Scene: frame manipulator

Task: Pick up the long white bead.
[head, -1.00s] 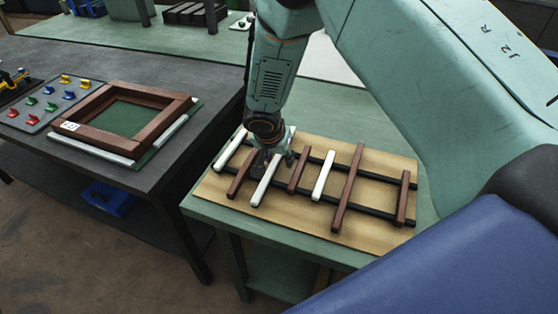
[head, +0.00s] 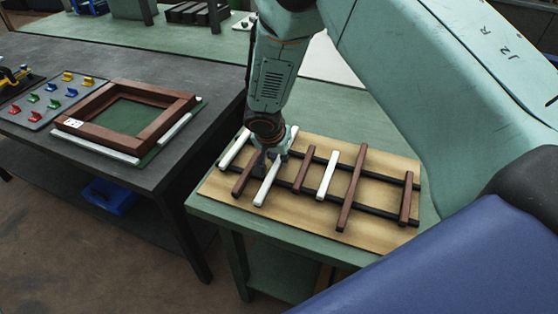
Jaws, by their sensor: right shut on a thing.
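The long white bead (head: 267,186) lies slanted across the two dark rails of the rack on the tan board. Its near end sticks out toward the board's front edge, and its far end shows behind my gripper. My right gripper (head: 272,161) points down over the bead's middle and is shut on it. The bead still appears to be at rack level. The fingers partly hide the bead's middle. My left gripper is not in view.
Brown beads (head: 244,180) and (head: 351,188) and white beads (head: 236,149) and (head: 327,176) lie close by on the rack. A brown frame (head: 108,141) and a tray of coloured clamps (head: 43,101) sit on the dark table at left.

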